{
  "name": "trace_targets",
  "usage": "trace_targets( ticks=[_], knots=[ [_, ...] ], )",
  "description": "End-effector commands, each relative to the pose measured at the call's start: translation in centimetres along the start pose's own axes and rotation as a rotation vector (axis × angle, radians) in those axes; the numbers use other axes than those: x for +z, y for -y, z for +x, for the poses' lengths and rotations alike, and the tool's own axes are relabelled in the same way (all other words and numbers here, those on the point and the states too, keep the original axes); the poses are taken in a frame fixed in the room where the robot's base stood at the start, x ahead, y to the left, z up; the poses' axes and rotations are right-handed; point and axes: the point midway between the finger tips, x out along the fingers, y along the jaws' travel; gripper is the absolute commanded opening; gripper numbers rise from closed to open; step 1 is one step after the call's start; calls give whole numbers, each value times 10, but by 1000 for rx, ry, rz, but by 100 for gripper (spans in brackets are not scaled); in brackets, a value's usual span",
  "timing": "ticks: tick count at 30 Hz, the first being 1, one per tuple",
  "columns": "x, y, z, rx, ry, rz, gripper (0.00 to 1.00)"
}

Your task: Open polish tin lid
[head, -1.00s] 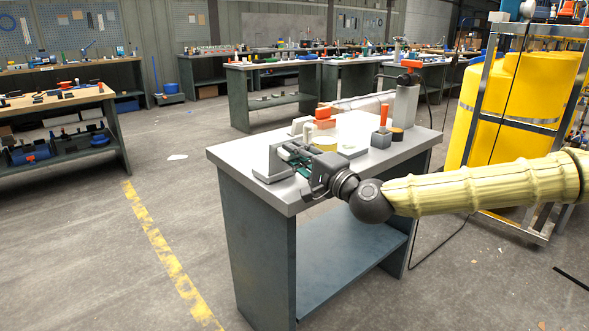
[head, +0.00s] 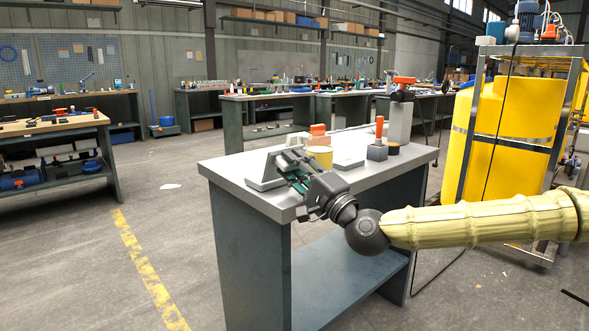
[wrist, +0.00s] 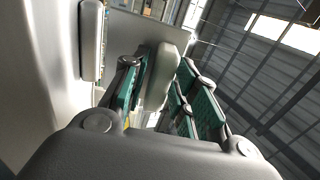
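A yellow round tin (head: 320,156), which I take for the polish tin, stands on the grey bench top. Its upper part shows in the head view; my gripper and wrist partly hide the area in front of it. I cannot make out the lid's edge. My gripper (head: 284,165), with green finger links, is over the bench's near left part, to the left and in front of the tin. A small yellow patch (wrist: 127,123) shows low behind the links.
A grey angled stand (head: 262,176) is close by the gripper on the left. A pale flat piece (head: 347,163), a grey block with a red handle (head: 378,150) and a dark round piece (head: 393,148) stand right of the tin.

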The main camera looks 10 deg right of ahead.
Motion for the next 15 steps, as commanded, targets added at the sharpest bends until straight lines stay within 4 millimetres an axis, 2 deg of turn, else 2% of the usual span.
trace_targets(
  ticks=[10,15],
  knots=[
    [-1,0,0,-1,-3,0,40],
    [-2,1,-10,-1,-3,0,40]
  ],
)
